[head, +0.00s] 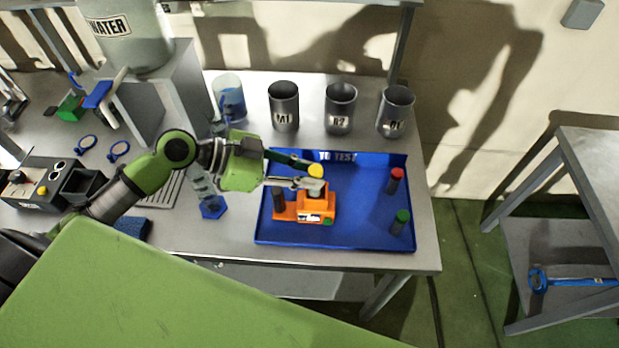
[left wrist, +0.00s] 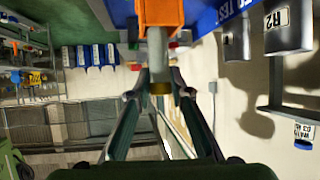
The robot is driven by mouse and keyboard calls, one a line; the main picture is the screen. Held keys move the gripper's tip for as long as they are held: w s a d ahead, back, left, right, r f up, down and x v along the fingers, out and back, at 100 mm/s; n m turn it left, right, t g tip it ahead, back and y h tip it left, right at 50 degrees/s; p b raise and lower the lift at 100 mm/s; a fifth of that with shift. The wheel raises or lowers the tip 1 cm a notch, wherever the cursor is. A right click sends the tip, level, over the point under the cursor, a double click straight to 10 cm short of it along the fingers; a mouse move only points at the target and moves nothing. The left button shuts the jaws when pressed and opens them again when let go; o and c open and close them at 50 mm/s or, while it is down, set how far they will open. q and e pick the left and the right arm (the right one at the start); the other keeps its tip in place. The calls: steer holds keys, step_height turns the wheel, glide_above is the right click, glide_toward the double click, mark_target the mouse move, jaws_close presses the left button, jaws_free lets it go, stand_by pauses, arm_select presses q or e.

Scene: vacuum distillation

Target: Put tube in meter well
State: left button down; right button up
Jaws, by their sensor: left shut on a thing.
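My left gripper (head: 298,174) is shut on a tube with a yellow cap (head: 316,171). It holds the tube at the cap end, over the orange meter (head: 317,208) on the blue tray (head: 365,160). In the left wrist view, the pale tube (left wrist: 157,58) runs from between the fingertips (left wrist: 159,88) to the orange meter (left wrist: 160,14). Its far end overlaps the meter there, and I cannot tell whether it is inside the well. The meter has a dark post at its left and a green button in front. My right gripper is not in view.
A red-capped tube (head: 396,181) and a green-capped tube (head: 400,222) stand on the tray's right side. Metal cups M1 (head: 284,107), R2 (head: 339,108) and another (head: 395,112) stand behind it. A blue-tinted beaker (head: 229,98) is behind my left gripper. The tray's right middle is clear.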

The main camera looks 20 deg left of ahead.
arm_select(q)
steer(key=shift+w+d+f, duration=0.1)
steer(key=shift+w+f, duration=0.2)
step_height(320, 180, down, 2)
steer(key=shift+f+p, duration=0.15)
steer(key=shift+p, duration=0.75)
steer(key=shift+f, duration=0.45)
steer(key=shift+f, duration=0.15)
steer(key=c, duration=1.8)
jaws_free()
steer(key=shift+c, duration=0.2)
